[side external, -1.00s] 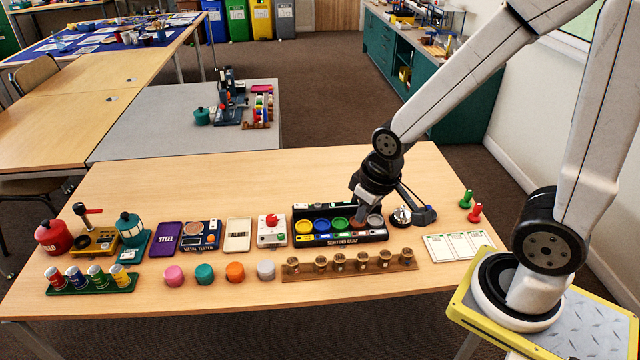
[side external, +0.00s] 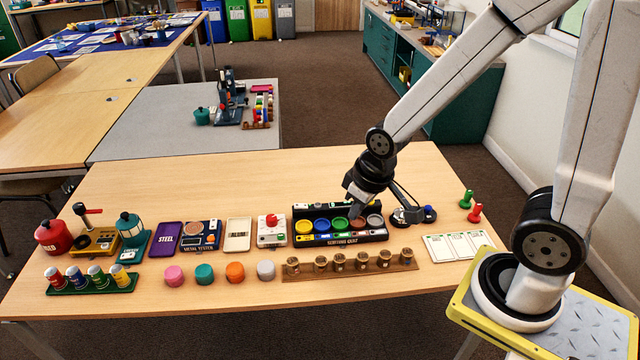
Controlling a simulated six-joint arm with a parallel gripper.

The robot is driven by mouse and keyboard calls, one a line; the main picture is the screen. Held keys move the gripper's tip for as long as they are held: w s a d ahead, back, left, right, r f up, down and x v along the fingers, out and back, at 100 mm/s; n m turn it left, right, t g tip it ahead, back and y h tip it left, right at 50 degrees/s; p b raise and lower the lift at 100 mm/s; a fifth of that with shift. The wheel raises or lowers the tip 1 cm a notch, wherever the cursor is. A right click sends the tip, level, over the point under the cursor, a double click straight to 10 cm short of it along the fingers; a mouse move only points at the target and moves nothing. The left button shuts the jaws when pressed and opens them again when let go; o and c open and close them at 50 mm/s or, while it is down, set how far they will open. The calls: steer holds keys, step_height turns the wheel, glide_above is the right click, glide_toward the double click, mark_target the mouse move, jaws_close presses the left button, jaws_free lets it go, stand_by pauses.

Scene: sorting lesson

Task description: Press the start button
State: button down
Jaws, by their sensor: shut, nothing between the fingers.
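A white box with a red button on top (side external: 271,222) stands on the table left of the black sorting unit (side external: 382,236). Small green and white spots show on its front; no label is readable, so I cannot tell whether it is the start button. My gripper (side external: 352,212) is shut and empty, pointing down over the right half of the sorting unit. It is well to the right of the red button and apart from it. Its tips partly cover the unit's back and wells; whether they touch cannot be told.
The sorting unit has several coloured round wells. A small black device with a blue knob (side external: 428,211) stands right of it. A wooden rack (side external: 350,265) of small jars and coloured pucks (side external: 235,271) lie in front. The table behind the objects is clear.

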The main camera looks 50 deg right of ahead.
steer(key=w+d+f+n+t, duration=0.1)
steer(key=w+f+n+t, duration=0.3)
steer(key=w, duration=1)
steer(key=n+t, duration=0.2)
steer(key=n, duration=0.2)
glide_above(283, 237)
step_height(283, 237, down, 10)
steer(key=shift+f, duration=0.15)
steer(key=shift+d+f, duration=0.1)
steer(key=shift+f, duration=0.05)
steer(key=shift+f, duration=4.2)
